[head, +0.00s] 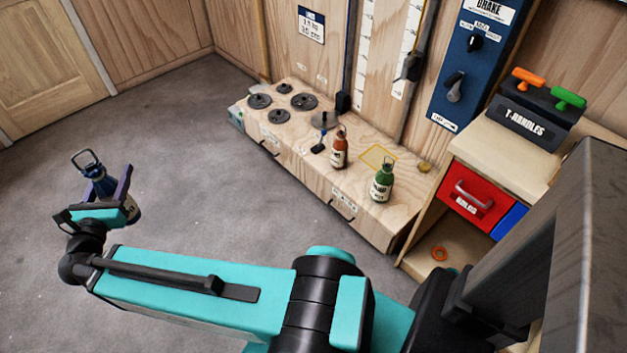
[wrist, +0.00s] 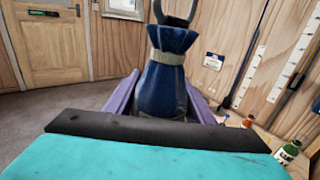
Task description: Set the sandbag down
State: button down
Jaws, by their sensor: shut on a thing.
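A blue sandbag (head: 101,182) with a tan tie band and a dark loop handle on top is held upright in my gripper (head: 112,203) at the left of the head view, out over the grey floor. In the wrist view the sandbag (wrist: 168,85) stands between the two purple fingers of my gripper (wrist: 163,100), which are shut on its body. Its lower end is hidden behind the gripper in the wrist view.
A yellow outlined square (head: 378,156) on the bench is bare. Black weight discs (head: 303,102) lie at the bench's left end. A wooden cabinet (head: 497,160) with a red drawer (head: 478,195) stands to the right. The grey floor (head: 170,150) is clear.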

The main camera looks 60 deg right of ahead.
jog(key=shift+a, duration=0.15)
jog(key=s+d+f+m+g+h+b, duration=0.1)
jog(key=s+d+f+m+g+b, duration=0.15)
jog(key=d+f+b, duration=0.65)
jog(key=s+d+f+m+g+h+b, duration=0.1)
jog(key=s+d+f+g, duration=0.15)
jog(key=d, duration=1.35)
jog(key=s+d+f+m+g+h+b, duration=0.1)
jog(key=s+d+f+g+h+b, duration=0.2)
jog(key=d+f, duration=0.65)
jog(key=s+d+f+m+g+b, duration=0.1)
jog(key=s+d+f+b, duration=0.3)
jog(key=s+d, duration=0.5)
jog(key=s+d+f+m+g+y+b, duration=0.1)
jog(key=s+d+f+m+g+b, duration=0.1)
jog(key=s+d+f+b, duration=0.3)
jog(key=s+d+f+m+g+b, duration=0.1)
jog(key=s+d+f+g+b, duration=0.2)
jog(key=s+d, duration=1)
notch_tip(320, 180, down, 4)
jog(key=shift+s+d+f+m+y+b, duration=0.15)
jog(key=shift+s+d+m+y+b, duration=0.2)
jog(key=shift+d+b, duration=0.75)
jog(key=s+d+f+b, duration=0.1)
jog(key=s+d+b, duration=0.2)
jog(key=d, duration=1.1)
jog(key=shift+f+b, duration=0.2)
jog(key=shift+b, duration=0.1)
jog(key=shift+d, duration=0.15)
